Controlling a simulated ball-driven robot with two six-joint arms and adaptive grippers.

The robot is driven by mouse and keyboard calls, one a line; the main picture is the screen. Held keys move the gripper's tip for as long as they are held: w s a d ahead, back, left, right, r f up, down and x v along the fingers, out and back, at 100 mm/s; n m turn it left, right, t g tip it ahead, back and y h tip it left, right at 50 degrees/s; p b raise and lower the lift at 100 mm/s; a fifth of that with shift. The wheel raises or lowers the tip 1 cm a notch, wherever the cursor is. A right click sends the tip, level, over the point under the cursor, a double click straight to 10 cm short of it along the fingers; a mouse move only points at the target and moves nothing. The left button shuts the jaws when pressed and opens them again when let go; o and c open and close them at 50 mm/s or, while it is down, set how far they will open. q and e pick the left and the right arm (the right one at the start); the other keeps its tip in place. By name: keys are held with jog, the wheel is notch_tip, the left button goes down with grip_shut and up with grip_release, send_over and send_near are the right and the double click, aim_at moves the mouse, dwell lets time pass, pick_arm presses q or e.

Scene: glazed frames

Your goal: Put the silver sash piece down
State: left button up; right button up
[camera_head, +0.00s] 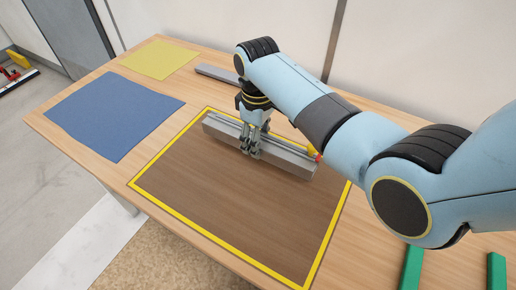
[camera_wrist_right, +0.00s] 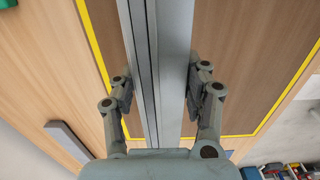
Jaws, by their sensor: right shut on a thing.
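The silver sash piece (camera_head: 285,158) is a long grey bar with a groove along it. It lies along the far edge inside the yellow-bordered brown area (camera_head: 225,205) of the table; I cannot tell whether it touches the surface. My right gripper (camera_head: 251,152) is shut on it near its middle, from above. In the right wrist view the sash piece (camera_wrist_right: 160,70) runs between the two fingers of my right gripper (camera_wrist_right: 162,97), with a finger on each side. My left gripper is not in view.
A blue cloth (camera_head: 112,113) and a yellow cloth (camera_head: 158,59) lie on the table's left part. Another grey bar (camera_head: 216,73) lies behind, also in the wrist view (camera_wrist_right: 68,142). Green bars (camera_head: 411,268) are at the right front. A small red and yellow item (camera_head: 316,155) is by the sash's right end.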

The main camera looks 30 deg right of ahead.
jog(key=shift+f, duration=1.65)
jog(key=shift+f, duration=0.1)
jog(key=o, duration=1.2)
jog(key=shift+s, duration=0.1)
notch_tip(320, 180, up, 12)
jog(key=shift+r+p, duration=0.1)
jog(key=shift+p, duration=0.4)
